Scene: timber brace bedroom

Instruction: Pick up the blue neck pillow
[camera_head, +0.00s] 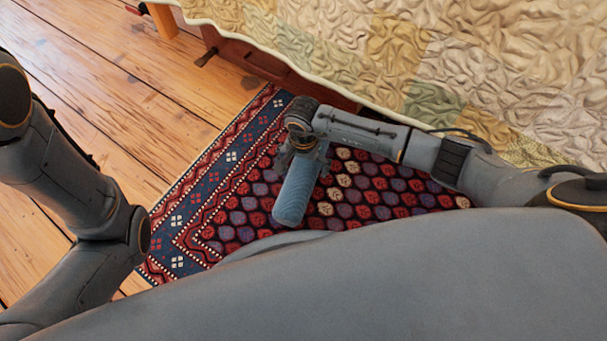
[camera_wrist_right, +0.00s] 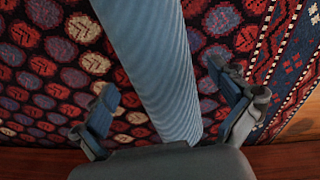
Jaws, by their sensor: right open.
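The blue neck pillow (camera_head: 297,192) is a ribbed, light blue roll on the patterned rug in the middle of the head view. In the right wrist view the pillow (camera_wrist_right: 152,50) runs from the top edge down toward the gripper's palm. My right gripper (camera_head: 304,152) is over the pillow's far end, pointing down. In the right wrist view it (camera_wrist_right: 162,80) is open, with one finger on each side of the pillow and visible gaps between. The palm hides the pillow's near end there. My left arm shows at the left, but its gripper is out of view.
The red and navy rug (camera_head: 205,190) lies on a plank floor (camera_head: 110,90). A bed with a patchwork quilt (camera_head: 400,50) stands along the top right, close to my right arm. Bare floor is clear at the upper left.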

